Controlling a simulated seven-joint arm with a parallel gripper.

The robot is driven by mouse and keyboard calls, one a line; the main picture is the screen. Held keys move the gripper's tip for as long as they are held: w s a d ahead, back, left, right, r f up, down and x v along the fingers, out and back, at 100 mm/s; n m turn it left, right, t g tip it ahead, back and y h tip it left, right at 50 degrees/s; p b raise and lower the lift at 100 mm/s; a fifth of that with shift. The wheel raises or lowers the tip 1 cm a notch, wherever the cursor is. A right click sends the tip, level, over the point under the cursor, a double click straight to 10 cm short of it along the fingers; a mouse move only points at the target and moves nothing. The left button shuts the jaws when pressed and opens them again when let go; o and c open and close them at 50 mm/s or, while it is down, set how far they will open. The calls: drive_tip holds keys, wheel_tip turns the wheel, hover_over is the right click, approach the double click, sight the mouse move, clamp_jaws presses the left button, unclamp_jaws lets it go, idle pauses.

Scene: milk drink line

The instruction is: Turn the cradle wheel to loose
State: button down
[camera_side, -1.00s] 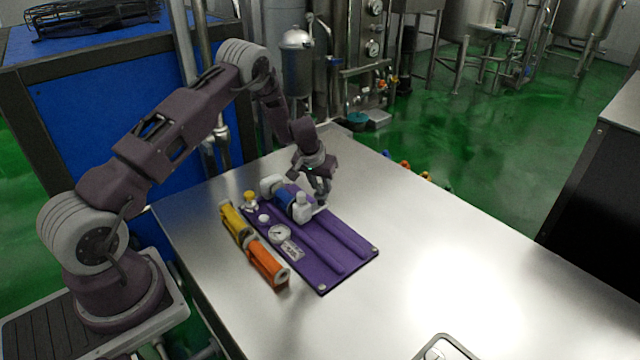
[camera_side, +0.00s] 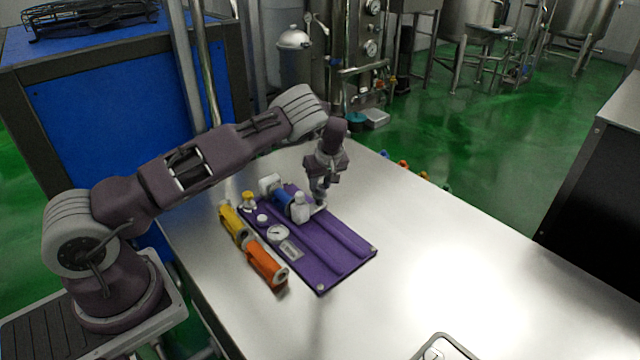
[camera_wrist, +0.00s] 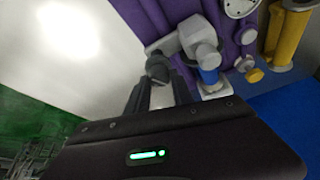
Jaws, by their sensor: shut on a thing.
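The cradle (camera_side: 300,208) is a pale grey block with a blue cylinder (camera_side: 282,198), mounted at the far end of a purple board. The grey block (camera_wrist: 198,38) and the blue part (camera_wrist: 208,75) also show in the wrist view. A short arm leads from the block to a small dark grey wheel (camera_wrist: 158,67). My gripper (camera_side: 320,200) is at the right side of the cradle, pointing down. In the wrist view its fingers (camera_wrist: 160,84) are closed together at the wheel, gripping it. The fingers partly hide the wheel, and its turn position cannot be read.
The purple board (camera_side: 335,262) has grooves, a round dial (camera_side: 277,234) and a yellow-capped fitting (camera_side: 249,200). A yellow cylinder (camera_side: 232,222) and an orange cylinder (camera_side: 266,263) lie along its left edge.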

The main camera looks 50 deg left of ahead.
drive_tip(key=shift+n, duration=0.4)
drive_tip(key=c, duration=1.1)
unclamp_jaws()
drive_tip(key=v, duration=0.7)
drive_tip(key=shift+w, duration=0.1)
